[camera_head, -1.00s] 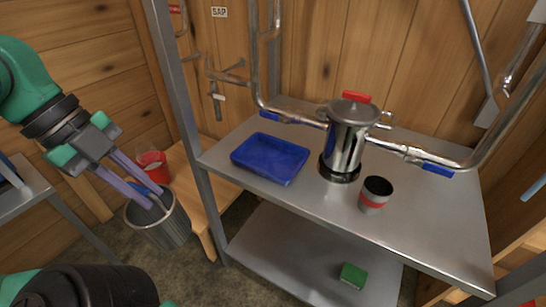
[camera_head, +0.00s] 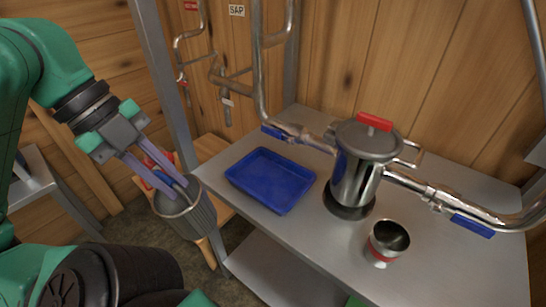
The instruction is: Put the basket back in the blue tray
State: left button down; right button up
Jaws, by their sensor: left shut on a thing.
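The basket (camera_head: 193,218) is a grey, ribbed, open-topped cylinder at the left, held in the air left of the steel table, slightly tilted. My left gripper (camera_head: 171,188) is shut on it from above, with the long purple-grey fingers reaching into its mouth; the exact grip point is partly hidden. The blue tray (camera_head: 268,180) is shallow, rectangular and empty. It lies on the left part of the steel table, to the right of the basket and apart from it. My right gripper is not in view.
The steel table (camera_head: 290,231) carries a steel pot (camera_head: 356,170) with a red-handled lid and pipes, and a steel cup (camera_head: 388,241) with a red band. A metal post (camera_head: 166,85) rises at the table's left edge. A wooden bench (camera_head: 216,154) stands behind the basket.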

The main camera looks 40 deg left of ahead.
aim_at(194, 187)
pick_arm(q)
jog(key=w+b, duration=0.1)
jog(key=w+f+t, duration=0.1)
jog(key=w+f+t+b, duration=0.1)
jog(key=shift+w+a+b, duration=0.1)
jog(key=shift+w+b, duration=0.15)
jog(key=shift+b, duration=0.05)
jog(key=w+r+p, duration=0.2)
jog(key=w+p, duration=0.9)
jog(key=w, duration=0.2)
jog(key=w+f+g+p, duration=0.2)
jog(key=w+f+p, duration=0.1)
jog(key=w+f, duration=0.4)
jog(key=shift+w+a+f+g, duration=0.2)
jog(key=shift+w+f+g, duration=0.15)
jog(key=shift+w, duration=0.85)
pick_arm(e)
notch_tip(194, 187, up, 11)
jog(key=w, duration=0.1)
